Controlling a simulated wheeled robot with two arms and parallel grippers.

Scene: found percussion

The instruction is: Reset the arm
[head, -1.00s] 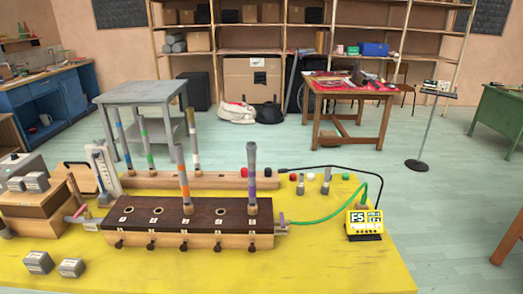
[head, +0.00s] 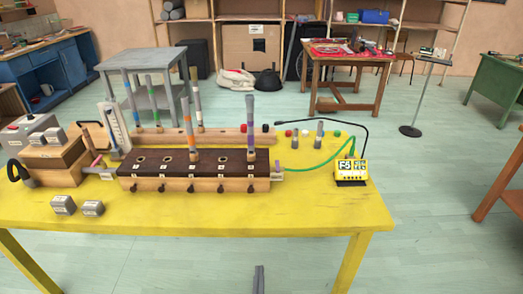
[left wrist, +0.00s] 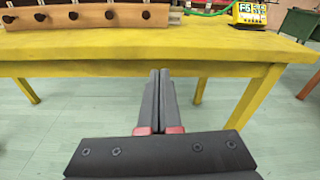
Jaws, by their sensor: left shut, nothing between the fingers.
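My left gripper (head: 259,279) shows at the bottom middle of the head view, low in front of the yellow table (head: 300,212). In the left wrist view its two dark fingers (left wrist: 160,75) are pressed together with nothing between them. They point toward the table's front edge and touch nothing that I can see. My right gripper is in neither view.
On the table stand a dark-topped wooden block (head: 140,171) with banded tubes, a yellow display box (head: 350,172), a green cable (head: 310,165) and small grey weights (head: 63,205). The floor in front is clear. Table legs (head: 352,262) stand at both sides.

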